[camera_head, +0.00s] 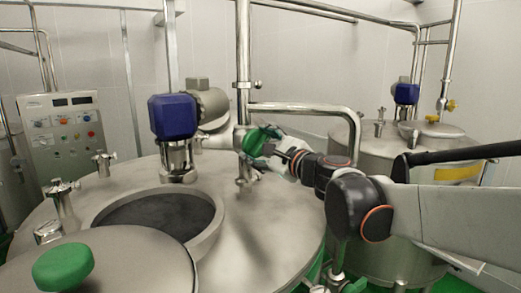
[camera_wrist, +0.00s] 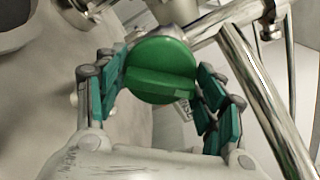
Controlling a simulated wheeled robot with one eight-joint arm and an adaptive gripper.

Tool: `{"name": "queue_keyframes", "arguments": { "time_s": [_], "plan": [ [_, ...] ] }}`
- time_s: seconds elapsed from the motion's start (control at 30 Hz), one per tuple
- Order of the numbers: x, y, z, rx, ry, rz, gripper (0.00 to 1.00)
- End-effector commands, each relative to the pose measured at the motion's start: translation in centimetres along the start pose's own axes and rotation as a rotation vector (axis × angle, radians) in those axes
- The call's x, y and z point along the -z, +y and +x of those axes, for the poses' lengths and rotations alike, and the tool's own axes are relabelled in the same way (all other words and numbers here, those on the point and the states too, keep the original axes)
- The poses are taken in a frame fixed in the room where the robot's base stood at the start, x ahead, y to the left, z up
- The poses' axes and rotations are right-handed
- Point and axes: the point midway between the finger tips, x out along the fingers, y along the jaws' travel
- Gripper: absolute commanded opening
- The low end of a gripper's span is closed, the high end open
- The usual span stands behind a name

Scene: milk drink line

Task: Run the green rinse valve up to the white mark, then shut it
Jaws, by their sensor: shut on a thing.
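The green rinse valve (camera_wrist: 162,62) is a round knob with a raised bar across its face, on a steel pipe joint. In the wrist view my gripper (camera_wrist: 160,82) has its green-padded fingers on both sides of the knob and is shut on it. In the head view the green valve (camera_head: 254,138) is partly covered by my gripper (camera_head: 266,147), beside the upright pipe above the tank. The open round hatch (camera_head: 104,218) of the steel tank lies left of the valve, dark inside. I cannot make out a white mark in either view.
A blue motor (camera_head: 173,117) stands on the tank behind the hatch. A lid with a green knob (camera_head: 63,267) is at front left. A control panel (camera_head: 64,135) stands at the back left. A bent steel pipe (camera_head: 305,108) runs right, towards a second tank (camera_head: 375,150).

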Motion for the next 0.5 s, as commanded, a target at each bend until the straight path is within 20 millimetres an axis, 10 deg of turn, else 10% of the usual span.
{"name": "queue_keyframes", "arguments": {
  "time_s": [0.5],
  "plan": [
    [-0.06, -0.07, 0.05, 0.000, 0.000, -0.156, 0.39]
  ]
}}
